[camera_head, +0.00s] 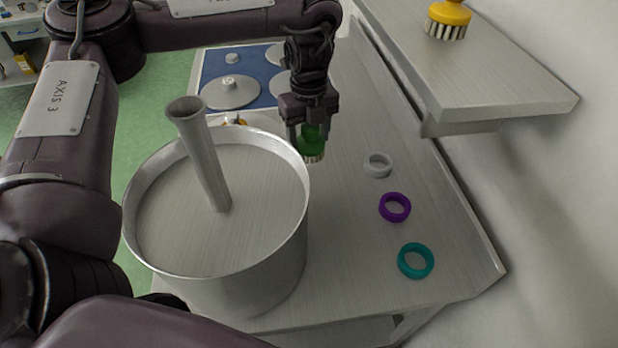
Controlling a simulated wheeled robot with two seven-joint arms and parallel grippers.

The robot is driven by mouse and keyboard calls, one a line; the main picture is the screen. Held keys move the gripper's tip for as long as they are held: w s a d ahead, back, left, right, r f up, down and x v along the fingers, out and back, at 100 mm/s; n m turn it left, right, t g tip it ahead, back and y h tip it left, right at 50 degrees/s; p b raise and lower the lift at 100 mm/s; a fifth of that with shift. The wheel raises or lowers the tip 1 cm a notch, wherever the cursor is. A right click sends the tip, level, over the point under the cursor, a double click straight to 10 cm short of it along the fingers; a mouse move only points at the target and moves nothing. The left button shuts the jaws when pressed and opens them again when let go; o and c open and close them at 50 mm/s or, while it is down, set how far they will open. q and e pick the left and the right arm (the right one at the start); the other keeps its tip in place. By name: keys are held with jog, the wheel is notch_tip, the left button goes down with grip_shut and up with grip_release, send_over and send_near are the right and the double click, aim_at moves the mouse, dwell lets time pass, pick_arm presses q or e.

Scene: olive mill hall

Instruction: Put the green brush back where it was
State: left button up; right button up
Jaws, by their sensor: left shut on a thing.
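The green brush (313,141) is between the fingers of my left gripper (312,133), which is shut on it. Its pale bristles point down. The gripper partly hides the brush's top. The brush is at the right rim of the large metal pot, over the metal table in the picture; I cannot tell how high it is above the table. My right gripper is not in view.
The metal pot (292,255) with a tube standing in it fills the table's left. White (368,166), purple (383,212) and teal (402,262) rings lie on the table (345,285). A yellow brush (449,13) stands on the wall shelf (510,85). A blue mat (262,62) holds metal lids behind.

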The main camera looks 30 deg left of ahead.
aim_at(309, 162)
pick_arm(q)
notch_tip(309, 162, down, 9)
jog(key=shift+r+b, duration=0.15)
jog(key=shift+b, duration=0.65)
jog(key=shift+w+f+b, duration=0.1)
jog(key=shift+f+b, duration=0.45)
jog(key=shift+f, duration=1.45)
jog(key=shift+f, duration=0.1)
jog(key=o, duration=0.9)
notch_tip(309, 162, up, 12)
jog(key=p, duration=0.2)
jog(key=shift+a+r+p, duration=0.1)
jog(key=shift+r+p, duration=0.1)
jog(key=shift+p, duration=0.15)
